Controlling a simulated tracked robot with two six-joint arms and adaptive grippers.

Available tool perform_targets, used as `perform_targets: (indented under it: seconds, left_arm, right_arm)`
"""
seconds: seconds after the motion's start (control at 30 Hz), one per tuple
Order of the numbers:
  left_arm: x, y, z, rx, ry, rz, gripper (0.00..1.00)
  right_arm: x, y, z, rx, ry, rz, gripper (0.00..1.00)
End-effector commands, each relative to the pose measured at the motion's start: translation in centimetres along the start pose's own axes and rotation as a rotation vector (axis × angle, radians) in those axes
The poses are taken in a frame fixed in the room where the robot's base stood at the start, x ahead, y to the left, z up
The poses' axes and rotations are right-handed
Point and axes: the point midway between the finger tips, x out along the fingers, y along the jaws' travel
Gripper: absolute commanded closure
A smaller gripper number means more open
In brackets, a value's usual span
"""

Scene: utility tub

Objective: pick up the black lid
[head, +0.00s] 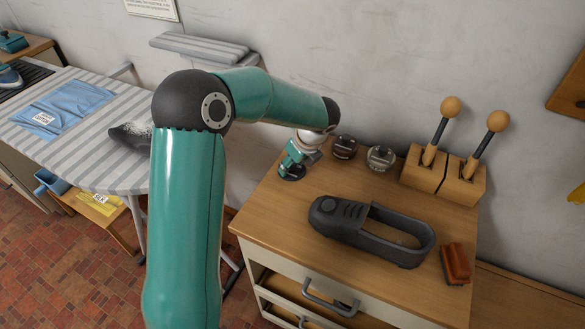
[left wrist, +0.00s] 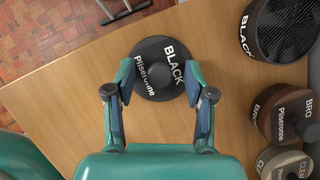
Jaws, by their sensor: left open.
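The black lid (left wrist: 152,55) is a dark round disc with white lettering, "BLACK" among it. It lies on the wooden cabinet top near its left edge. In the head view a dark bit of the lid (head: 291,174) shows under my gripper. My left gripper (left wrist: 160,77) is open, with one finger at each side of the lid's near half; I cannot tell whether the fingers touch it. In the head view the left gripper (head: 294,157) points down at the cabinet's back left. My right gripper is not in view.
A black ribbed round tin (left wrist: 278,30), a brown tin (head: 344,147) and a clear-labelled tin (head: 380,157) stand close to the right. A dark shoe-shaped holder (head: 340,217), a red brush (head: 455,263) and wooden blocks with knobbed levers (head: 442,175) are farther right. The wall is behind.

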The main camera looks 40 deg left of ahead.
Motion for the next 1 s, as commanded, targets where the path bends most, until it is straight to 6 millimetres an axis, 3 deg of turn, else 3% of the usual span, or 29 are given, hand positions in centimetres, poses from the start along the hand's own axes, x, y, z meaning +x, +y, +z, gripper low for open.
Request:
perform_targets:
  seconds: [0.1, 0.37, 0.47, 0.77, 1.0]
  left_arm:
    - [0.0, 0.0, 0.0, 0.000, 0.000, 0.000, 0.49]
    - [-0.1, 0.0, 0.0, 0.001, 0.000, 0.000, 0.93]
    - [-0.1, 0.0, 0.0, 0.001, 0.000, 0.000, 0.98]
    - [-0.3, -0.1, 0.0, 0.001, 0.000, 0.000, 0.98]
    - [-1.9, -0.2, 0.7, 0.000, -0.001, -0.004, 0.98]
  right_arm:
    - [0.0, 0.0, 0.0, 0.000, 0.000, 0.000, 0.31]
    - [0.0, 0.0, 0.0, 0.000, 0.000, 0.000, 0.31]
    - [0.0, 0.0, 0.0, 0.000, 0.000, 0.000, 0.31]
    - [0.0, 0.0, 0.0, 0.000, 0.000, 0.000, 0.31]
    - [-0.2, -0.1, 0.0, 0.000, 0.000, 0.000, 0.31]
